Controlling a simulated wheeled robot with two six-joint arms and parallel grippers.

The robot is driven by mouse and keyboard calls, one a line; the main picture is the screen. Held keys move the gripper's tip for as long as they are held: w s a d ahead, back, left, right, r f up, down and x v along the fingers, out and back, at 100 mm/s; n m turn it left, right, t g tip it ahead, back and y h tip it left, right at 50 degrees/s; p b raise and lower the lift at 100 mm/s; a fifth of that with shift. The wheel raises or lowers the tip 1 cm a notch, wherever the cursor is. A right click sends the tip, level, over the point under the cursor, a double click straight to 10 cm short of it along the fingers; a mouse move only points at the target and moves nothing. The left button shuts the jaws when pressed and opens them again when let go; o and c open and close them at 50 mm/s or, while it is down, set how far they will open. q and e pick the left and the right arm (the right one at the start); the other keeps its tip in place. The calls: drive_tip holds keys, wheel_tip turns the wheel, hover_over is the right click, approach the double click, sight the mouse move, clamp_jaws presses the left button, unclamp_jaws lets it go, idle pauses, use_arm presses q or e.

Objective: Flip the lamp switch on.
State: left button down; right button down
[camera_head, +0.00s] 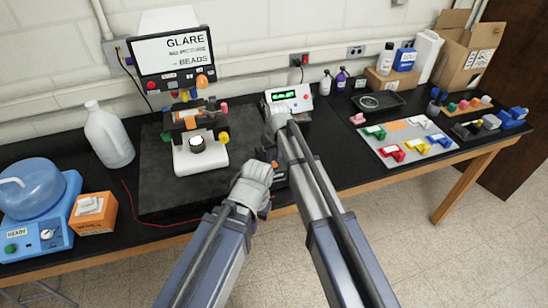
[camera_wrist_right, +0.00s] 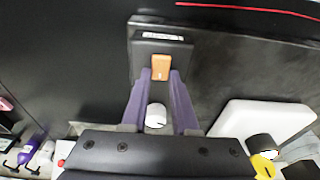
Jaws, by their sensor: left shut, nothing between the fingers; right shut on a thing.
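The orange switch (camera_wrist_right: 160,67) is on a small black box (camera_wrist_right: 144,52) with a pale label strip, in the right wrist view. My right gripper (camera_wrist_right: 160,76) has its purple fingers on both sides of the switch and is shut on it. My left gripper (camera_head: 265,208) is shut and empty, low in front of the bench edge. The microscope (camera_head: 198,150) stands left of both grippers under a screen (camera_head: 175,52). I cannot tell whether the lamp is lit.
A white instrument (camera_head: 290,97) with a green display stands behind my right arm. A white jug (camera_head: 108,137), an orange box (camera_head: 94,213) and a blue machine (camera_head: 38,240) are left. A tray of coloured parts (camera_head: 405,143) lies right. A thin red cord (camera_head: 135,208) crosses the bench.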

sight(274, 165)
idle(0.3)
drive_tip(key=c, duration=0.7)
unclamp_jaws()
drive_tip(key=r+p, duration=0.5)
drive_tip(key=s+r+p, duration=0.1)
drive_tip(key=r+p, duration=0.1)
drive_tip(key=shift+d+r+p, duration=0.15)
drive_tip(key=shift+r+p, duration=0.2)
drive_tip(key=s+d+f+b, duration=0.2)
drive_tip(key=s+f+b, duration=0.2)
drive_tip(key=s, duration=0.4)
drive_tip(key=s+d+f+g+h+b, duration=0.1)
drive_tip(key=s+f+b, duration=0.3)
drive_tip(key=s, duration=0.5)
drive_tip(key=s+d+f+g+b, duration=0.1)
drive_tip(key=s+d+f+b, duration=0.1)
drive_tip(key=s+f+b, duration=0.3)
drive_tip(key=shift+s+d+h, duration=0.2)
drive_tip(key=shift+s, duration=0.75)
drive_tip(key=shift+s+d+h, duration=0.15)
drive_tip(key=shift+s+h, duration=0.05)
drive_tip(key=shift+s, duration=0.75)
